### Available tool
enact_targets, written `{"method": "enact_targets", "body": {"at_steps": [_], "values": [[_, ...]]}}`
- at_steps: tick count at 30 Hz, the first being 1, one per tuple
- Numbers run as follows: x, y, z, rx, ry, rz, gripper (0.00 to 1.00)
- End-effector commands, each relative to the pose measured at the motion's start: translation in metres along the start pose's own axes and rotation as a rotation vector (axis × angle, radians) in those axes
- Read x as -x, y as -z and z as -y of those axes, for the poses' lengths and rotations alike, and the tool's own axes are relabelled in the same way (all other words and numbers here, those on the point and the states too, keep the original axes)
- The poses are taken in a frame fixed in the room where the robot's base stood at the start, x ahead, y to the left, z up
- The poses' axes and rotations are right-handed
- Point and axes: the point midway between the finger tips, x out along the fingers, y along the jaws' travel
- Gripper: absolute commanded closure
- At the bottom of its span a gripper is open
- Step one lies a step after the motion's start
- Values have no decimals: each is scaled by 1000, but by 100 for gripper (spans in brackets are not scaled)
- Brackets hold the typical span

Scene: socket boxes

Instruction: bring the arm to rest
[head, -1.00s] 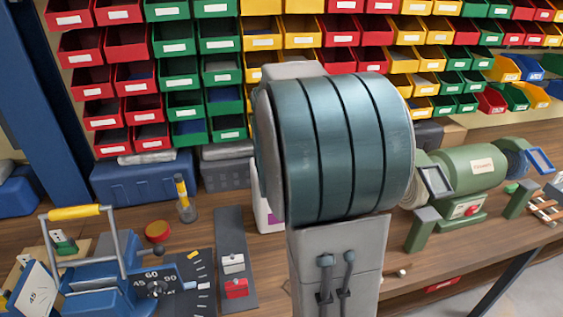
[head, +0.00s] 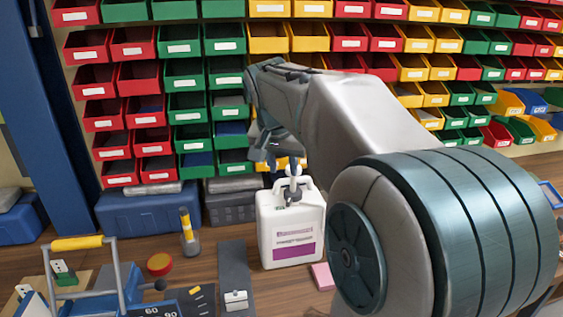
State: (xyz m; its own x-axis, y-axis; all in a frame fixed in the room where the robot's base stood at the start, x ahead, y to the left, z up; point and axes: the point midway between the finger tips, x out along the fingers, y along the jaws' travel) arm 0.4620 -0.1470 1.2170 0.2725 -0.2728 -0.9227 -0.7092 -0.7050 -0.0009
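My arm reaches from the lower right up and to the left, then bends down at its far end.
Rows of red, green and yellow bins (head: 205,87) line the wall behind. On the wooden bench stand a blue tool with a yellow handle (head: 77,243), a red-and-yellow round piece (head: 160,264), a grey strip (head: 232,262) with a small box (head: 236,299), and a pink block (head: 322,276).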

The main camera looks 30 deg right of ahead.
Motion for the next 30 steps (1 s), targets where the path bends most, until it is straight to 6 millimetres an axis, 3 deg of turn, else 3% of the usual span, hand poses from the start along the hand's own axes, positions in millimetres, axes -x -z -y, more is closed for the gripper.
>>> {"method": "enact_targets", "body": {"at_steps": [6,22,26,30], "values": [[11,0,0,1,0,0,67],[11,0,0,1,0,0,67],[3,-28,0,82,40,35,67],[-11,-88,2,257,120,86,67]]}}
